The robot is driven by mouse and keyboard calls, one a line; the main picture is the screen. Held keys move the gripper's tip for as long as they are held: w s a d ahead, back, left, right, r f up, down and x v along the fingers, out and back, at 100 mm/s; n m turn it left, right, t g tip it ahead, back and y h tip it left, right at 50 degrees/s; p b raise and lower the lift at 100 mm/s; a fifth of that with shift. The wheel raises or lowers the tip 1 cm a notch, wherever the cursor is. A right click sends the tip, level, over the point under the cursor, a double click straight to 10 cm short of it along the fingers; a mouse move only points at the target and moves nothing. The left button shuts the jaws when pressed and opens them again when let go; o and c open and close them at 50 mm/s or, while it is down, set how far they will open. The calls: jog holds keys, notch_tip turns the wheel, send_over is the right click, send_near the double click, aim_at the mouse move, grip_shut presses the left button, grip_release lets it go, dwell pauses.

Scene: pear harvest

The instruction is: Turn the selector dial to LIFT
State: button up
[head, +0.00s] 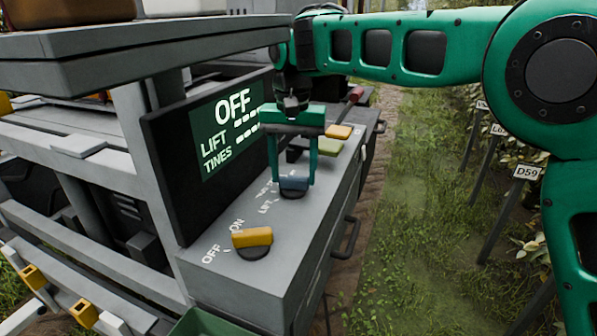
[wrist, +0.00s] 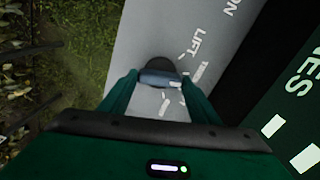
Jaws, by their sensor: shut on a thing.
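The selector dial (head: 293,185) has a blue-grey handle on a dark round base, on the grey console top. The word LIFT is printed beside it, with other marks partly hidden. My green gripper (head: 293,180) reaches down from above with its two fingers on either side of the handle, shut on it. In the wrist view the dial (wrist: 158,77) sits between the fingertips of my gripper (wrist: 158,84), and LIFT is printed just to its upper right. I cannot tell exactly which mark the handle points to.
A yellow knob (head: 252,238) marked OFF and ON stands nearer on the console (head: 290,245). A screen (head: 228,125) reads OFF, LIFT and TINES. Grass lies to the right.

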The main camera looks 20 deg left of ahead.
aim_at(295, 176)
jog(key=n, duration=0.5)
jog(key=shift+r, duration=0.1)
jog(key=shift+d+n, duration=0.1)
jog(key=shift+n, duration=2)
jog(key=shift+w, duration=0.1)
jog(key=o, duration=1)
jog(key=shift+o, duration=0.2)
jog(key=shift+r, duration=0.1)
notch_tip(295, 176, up, 10)
jog(key=shift+r, duration=0.25)
jog(key=shift+w, duration=0.1)
